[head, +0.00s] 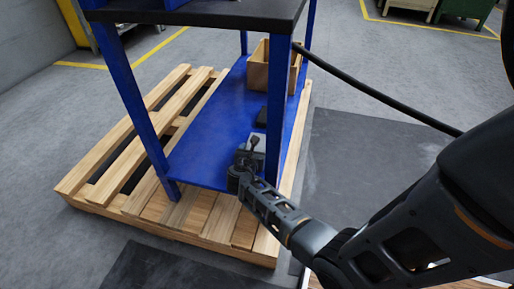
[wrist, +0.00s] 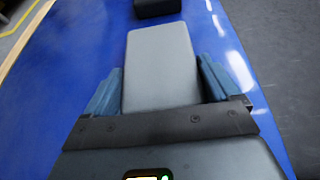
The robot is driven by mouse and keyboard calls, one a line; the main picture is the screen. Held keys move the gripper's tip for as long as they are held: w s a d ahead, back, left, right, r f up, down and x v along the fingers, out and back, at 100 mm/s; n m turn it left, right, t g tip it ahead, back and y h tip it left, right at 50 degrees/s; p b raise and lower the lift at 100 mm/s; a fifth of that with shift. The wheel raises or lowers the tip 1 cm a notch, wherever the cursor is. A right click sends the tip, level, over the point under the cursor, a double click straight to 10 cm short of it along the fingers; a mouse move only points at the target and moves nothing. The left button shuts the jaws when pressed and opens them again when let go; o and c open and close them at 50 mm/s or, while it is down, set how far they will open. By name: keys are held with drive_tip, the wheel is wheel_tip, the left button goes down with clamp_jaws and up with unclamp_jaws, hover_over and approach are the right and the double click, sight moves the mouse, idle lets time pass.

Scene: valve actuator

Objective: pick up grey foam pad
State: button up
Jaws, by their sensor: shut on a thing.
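The grey foam pad (wrist: 160,65) is a light grey flat block in the wrist view, lying lengthwise between my gripper's fingers. My gripper (wrist: 163,85) is shut on the pad, with a blue finger at each side of it. In the head view my gripper (head: 246,160) is over the blue lower shelf, beside the table's near right leg. The pad (head: 257,141) shows only in part there, behind the gripper. I cannot tell whether the pad still touches the shelf.
A black block (wrist: 157,7) lies beyond the pad on the blue shelf (head: 205,150). A wooden box (head: 258,72) stands at the shelf's far end. Blue table legs (head: 279,110) and the dark tabletop (head: 200,12) enclose the shelf. A wooden pallet (head: 185,212) lies beneath.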

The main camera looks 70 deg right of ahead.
wheel_tip(320, 180, up, 10)
drive_tip(key=p, duration=0.5)
drive_tip(key=shift+p, duration=0.35)
drive_tip(key=shift+a, duration=0.15)
